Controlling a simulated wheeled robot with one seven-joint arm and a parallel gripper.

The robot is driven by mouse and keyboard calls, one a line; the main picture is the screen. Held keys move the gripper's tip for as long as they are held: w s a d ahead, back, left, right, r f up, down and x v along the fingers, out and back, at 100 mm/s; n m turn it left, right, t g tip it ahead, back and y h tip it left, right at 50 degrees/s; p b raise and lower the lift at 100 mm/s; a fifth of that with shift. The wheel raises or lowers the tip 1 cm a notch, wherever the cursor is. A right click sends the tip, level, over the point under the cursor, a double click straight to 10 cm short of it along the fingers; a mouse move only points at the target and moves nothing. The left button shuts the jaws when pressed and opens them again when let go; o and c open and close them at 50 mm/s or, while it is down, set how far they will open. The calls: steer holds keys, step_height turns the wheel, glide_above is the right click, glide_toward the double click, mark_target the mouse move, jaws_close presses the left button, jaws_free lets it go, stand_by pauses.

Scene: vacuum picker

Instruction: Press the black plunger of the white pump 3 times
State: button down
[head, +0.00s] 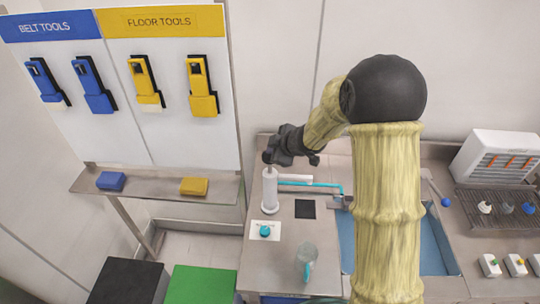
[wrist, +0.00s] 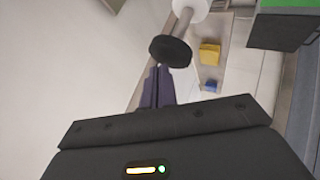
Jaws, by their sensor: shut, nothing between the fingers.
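The white pump (head: 270,190) stands upright on the steel counter, left of the sink. Its black plunger (head: 267,156) is at the top, partly crowded by my gripper (head: 277,147). In the wrist view the round black plunger knob (wrist: 171,51) sits on a rod above the white pump top (wrist: 190,5), with a length of rod showing between them. My gripper (wrist: 160,70) is shut and empty, its fingertips right beside the knob's edge in that view. I cannot tell whether they touch it.
A teal-handled clear cup (head: 306,262), a teal item on a white card (head: 265,230) and a black square (head: 305,209) lie on the counter (head: 280,270). The blue sink (head: 432,245) is to the right. A tool board (head: 130,130) and shelf (head: 150,184) stand left.

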steer(key=shift+f+b, duration=1.85)
steer(key=shift+f, duration=0.35)
stand_by(2.3)
steer(key=shift+r, duration=0.15)
steer(key=shift+r+p, duration=2.5)
steer(key=shift+p, duration=0.15)
step_height(320, 180, up, 5)
steer(key=p, duration=0.5)
